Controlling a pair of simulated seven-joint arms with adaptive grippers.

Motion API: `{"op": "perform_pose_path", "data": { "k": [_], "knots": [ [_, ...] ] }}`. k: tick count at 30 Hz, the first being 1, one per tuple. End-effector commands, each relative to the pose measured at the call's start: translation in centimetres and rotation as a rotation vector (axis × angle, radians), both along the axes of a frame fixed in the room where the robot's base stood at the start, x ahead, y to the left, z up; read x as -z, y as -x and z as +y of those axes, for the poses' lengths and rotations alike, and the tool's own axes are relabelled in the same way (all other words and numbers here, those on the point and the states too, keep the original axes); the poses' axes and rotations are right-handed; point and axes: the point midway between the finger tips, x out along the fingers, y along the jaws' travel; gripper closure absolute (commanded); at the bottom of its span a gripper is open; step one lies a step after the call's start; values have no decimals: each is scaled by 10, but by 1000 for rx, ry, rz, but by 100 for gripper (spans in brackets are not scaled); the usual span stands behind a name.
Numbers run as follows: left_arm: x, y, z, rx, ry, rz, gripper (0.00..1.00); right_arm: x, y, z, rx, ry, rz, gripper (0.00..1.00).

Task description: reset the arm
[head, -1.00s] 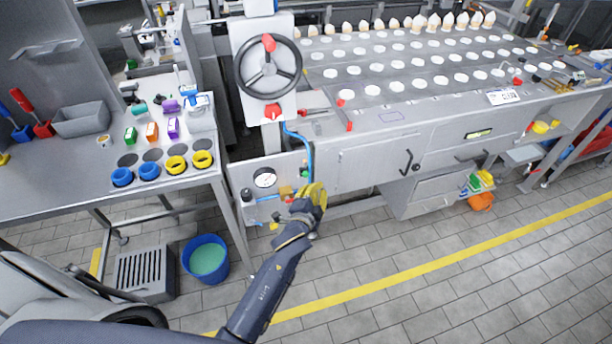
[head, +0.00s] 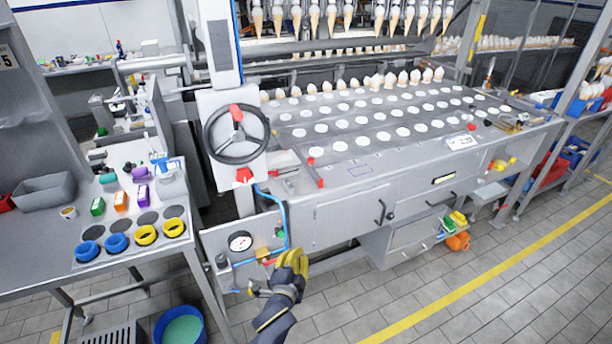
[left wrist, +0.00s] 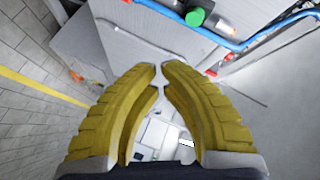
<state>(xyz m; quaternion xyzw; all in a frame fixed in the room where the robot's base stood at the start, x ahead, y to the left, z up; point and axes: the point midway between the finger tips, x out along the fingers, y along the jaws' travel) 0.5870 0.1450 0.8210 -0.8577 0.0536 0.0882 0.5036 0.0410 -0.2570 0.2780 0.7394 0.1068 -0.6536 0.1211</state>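My left gripper (head: 291,265), with yellow ridged fingers, is low in the middle of the head view, in front of the machine's lower panel (head: 215,245). In the left wrist view the two fingers (left wrist: 160,69) lean together, their tips almost meeting with a thin gap between them. Nothing shows held between them. Whether the gripper touches the panel cannot be told. My right gripper is in neither view.
The panel carries a gauge (head: 240,241) and a blue hose (head: 285,215). A handwheel (head: 236,134) stands above it. The left bench (head: 40,240) holds blue and yellow rings. A teal-filled bucket (head: 181,328) stands below.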

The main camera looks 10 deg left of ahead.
Motion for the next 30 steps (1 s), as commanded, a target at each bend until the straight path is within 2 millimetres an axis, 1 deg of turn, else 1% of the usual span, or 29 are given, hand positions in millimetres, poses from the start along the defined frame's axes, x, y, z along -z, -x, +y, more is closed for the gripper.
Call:
{"op": "perform_pose_path", "data": {
  "k": [4,5,8,11,12,14,15,17,18,20,21,23,24,26,27,29,30],
  "knots": [
    [-1,-1,-2,-4,68,-8,100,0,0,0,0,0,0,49],
    [6,0,-5,-2,99,2,100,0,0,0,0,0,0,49],
    [41,1,-11,-1,180,55,100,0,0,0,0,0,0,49],
    [89,9,-16,-7,259,132,100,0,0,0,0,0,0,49],
    [111,14,-18,-11,289,168,100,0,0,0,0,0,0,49],
    [146,25,-18,-23,333,226,100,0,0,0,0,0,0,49],
    [169,34,-18,-33,361,267,100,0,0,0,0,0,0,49],
    [205,49,-17,-51,399,328,100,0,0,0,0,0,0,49],
    [228,61,-16,-65,424,368,100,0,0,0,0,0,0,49],
    [261,81,-14,-88,456,429,100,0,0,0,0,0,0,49],
    [283,96,-12,-106,477,469,100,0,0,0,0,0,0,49],
    [313,118,-8,-134,505,525,100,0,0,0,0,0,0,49],
    [333,134,-4,-154,520,564,100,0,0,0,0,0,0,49],
    [362,161,2,-186,543,620,100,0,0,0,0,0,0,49],
    [379,179,6,-208,555,656,100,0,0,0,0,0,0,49],
    [405,208,13,-244,573,712,100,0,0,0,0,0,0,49],
    [420,227,17,-267,582,746,100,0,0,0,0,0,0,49]
  ]
}}
